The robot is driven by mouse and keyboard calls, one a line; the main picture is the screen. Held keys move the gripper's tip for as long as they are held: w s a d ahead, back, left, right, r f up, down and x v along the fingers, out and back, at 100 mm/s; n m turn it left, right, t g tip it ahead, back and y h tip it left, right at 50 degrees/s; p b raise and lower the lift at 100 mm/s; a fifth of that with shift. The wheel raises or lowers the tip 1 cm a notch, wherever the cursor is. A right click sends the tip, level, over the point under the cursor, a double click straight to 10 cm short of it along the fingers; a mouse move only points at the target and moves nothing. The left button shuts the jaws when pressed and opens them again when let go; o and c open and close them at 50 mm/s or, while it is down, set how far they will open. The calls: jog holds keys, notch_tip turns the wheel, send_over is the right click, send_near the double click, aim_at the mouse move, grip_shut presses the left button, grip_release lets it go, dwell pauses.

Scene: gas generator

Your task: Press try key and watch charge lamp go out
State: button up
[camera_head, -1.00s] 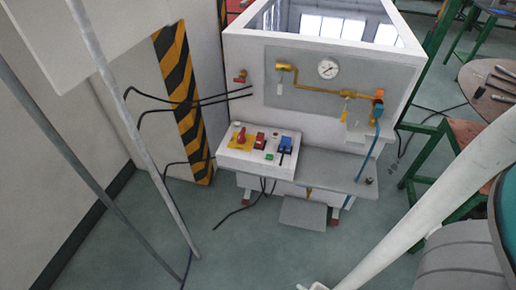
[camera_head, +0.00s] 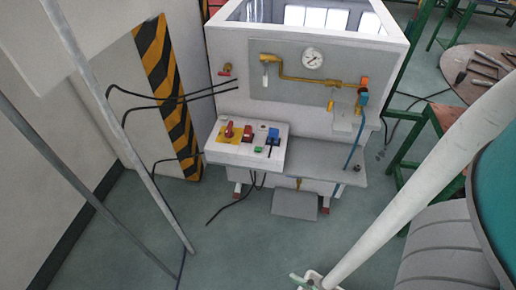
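The control box (camera_head: 236,158) is a white box with a sloped top, on the front left of the white generator cabinet (camera_head: 226,50). On it are a red rotary switch (camera_head: 229,130) on a yellow plate, a second red switch (camera_head: 248,133), a small green button or lamp (camera_head: 258,149) and a blue switch (camera_head: 272,138). Labels are too small to read, so I cannot tell which is the try key or the charge lamp, or whether a lamp is lit. My gripper is not clearly visible; nothing touches the box.
A gauge (camera_head: 312,59) and yellow pipe (camera_head: 300,78) are on the cabinet front. Black cables (camera_head: 180,99) run from the wall to the cabinet. Slanted grey poles (camera_head: 120,125) stand at the left. A white tube (camera_head: 420,190) crosses the lower right.

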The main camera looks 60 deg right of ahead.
grip_shut()
dwell(1.2)
